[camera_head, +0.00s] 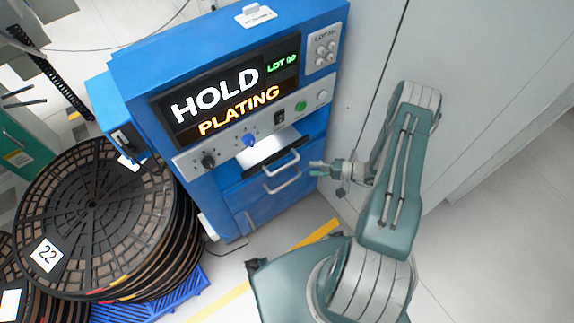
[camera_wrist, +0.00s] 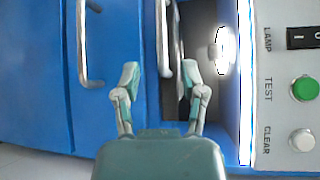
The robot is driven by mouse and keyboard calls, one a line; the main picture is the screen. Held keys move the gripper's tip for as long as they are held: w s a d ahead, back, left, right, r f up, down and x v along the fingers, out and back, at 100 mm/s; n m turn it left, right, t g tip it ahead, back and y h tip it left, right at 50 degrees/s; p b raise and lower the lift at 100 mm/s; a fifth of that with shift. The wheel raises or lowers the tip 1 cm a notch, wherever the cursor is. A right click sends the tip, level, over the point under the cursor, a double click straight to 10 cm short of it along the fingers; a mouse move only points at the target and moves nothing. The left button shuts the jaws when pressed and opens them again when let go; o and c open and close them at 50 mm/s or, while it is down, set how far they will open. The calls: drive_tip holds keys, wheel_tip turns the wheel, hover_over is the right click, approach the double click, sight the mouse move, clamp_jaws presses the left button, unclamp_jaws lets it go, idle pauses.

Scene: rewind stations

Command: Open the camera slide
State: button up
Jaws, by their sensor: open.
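The blue station (camera_head: 225,205) has a lit recess (camera_head: 262,147) below its control strip. Under the recess is a dark slot with a pale bar handle (camera_head: 284,165), and a second handle (camera_head: 282,184) sits lower on the blue front. I cannot tell for sure which part is the camera slide. In the wrist view, turned sideways, the slot's handle (camera_wrist: 163,40) stands beside the lit recess (camera_wrist: 215,85), and the other handle (camera_wrist: 84,45) is at left. My gripper (camera_wrist: 160,72) is open and empty; the slot handle's near end appears between its fingertips. In the head view, the gripper (camera_head: 316,168) is right of the handles.
The display (camera_head: 225,95) reads HOLD PLATING. A green button (camera_head: 301,106) and knobs line the control strip. Large stacked reels (camera_head: 95,205) on a blue pallet (camera_head: 160,300) stand at left. A pale wall panel (camera_head: 365,45) is close at right; the grey floor is open lower right.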

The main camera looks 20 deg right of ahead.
sight(285, 166)
drive_tip(key=x, duration=1)
drive_tip(key=shift+a, duration=0.15)
clamp_jaws()
